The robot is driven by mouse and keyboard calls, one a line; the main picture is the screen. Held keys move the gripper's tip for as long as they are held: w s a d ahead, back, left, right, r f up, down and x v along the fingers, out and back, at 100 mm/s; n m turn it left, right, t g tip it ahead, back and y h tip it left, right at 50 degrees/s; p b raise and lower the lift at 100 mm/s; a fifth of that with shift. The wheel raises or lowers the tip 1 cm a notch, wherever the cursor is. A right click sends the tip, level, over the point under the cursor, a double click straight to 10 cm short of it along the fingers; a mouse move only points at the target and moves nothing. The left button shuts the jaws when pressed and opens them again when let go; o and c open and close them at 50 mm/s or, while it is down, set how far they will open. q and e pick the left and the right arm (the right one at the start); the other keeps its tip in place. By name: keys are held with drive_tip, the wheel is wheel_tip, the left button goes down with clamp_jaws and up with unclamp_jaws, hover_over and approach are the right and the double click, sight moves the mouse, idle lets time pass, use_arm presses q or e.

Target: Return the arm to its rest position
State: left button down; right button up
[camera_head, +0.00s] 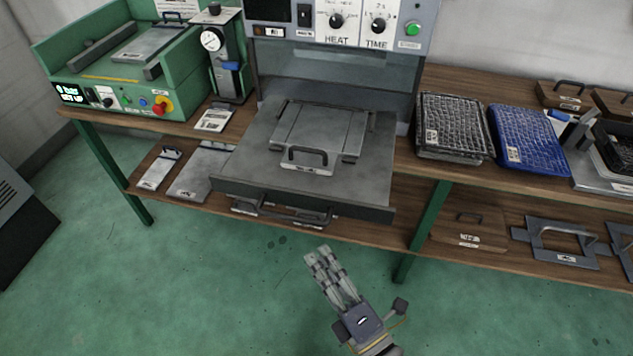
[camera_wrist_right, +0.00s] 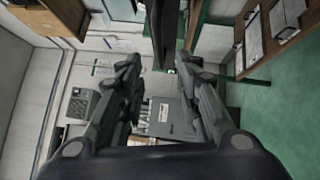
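My right gripper (camera_head: 318,252) is in the lower middle of the head view, over the green floor and in front of the bench. Its fingers point up the picture, toward the bench. In the right wrist view the same gripper (camera_wrist_right: 158,66) has its two fingers apart with nothing between them, so it is open and empty. It appears clear of the bench and touches nothing that I can see. My left gripper and left arm are not in view.
A pulled-out drawer (camera_head: 380,209) holding a metal plate with a handle (camera_head: 318,130) juts from the heating press (camera_head: 345,65). The wooden bench (camera_head: 445,178) carries a black mesh tray (camera_head: 452,127) and a blue one (camera_head: 528,138). Open floor (camera_head: 190,290) lies at left.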

drive_tip(key=s+d+f+m+g+h+p, duration=0.1)
drive_tip(key=s+d+f+m+g+h, duration=0.2)
drive_tip(key=f, duration=0.8)
drive_tip(key=s+d+f+m+g+h, duration=0.15)
drive_tip(key=f+m, duration=0.35)
drive_tip(key=f, duration=0.6)
drive_tip(key=s+d+f+m+g+h+p, duration=0.1)
drive_tip(key=s+d+f+m+g, duration=0.3)
drive_tip(key=f, duration=0.7)
drive_tip(key=s+d+f+m+g+h, duration=0.1)
drive_tip(key=s+d+f+m+g, duration=0.1)
drive_tip(key=s+f, duration=0.3)
drive_tip(key=s+d+f+m+g+h+p, duration=0.1)
drive_tip(key=s+d+f+m+g, duration=0.2)
drive_tip(key=s, duration=0.6)
drive_tip(key=s+d+f+m+g+h, duration=0.1)
drive_tip(key=s+d+f+m+g, duration=0.2)
drive_tip(key=s+d+f+m, duration=0.2)
drive_tip(key=s+d+f, duration=0.1)
drive_tip(key=s+f, duration=0.1)
drive_tip(key=s, duration=0.1)
drive_tip(key=shift+f+m, duration=0.15)
drive_tip(key=shift+m, duration=0.15)
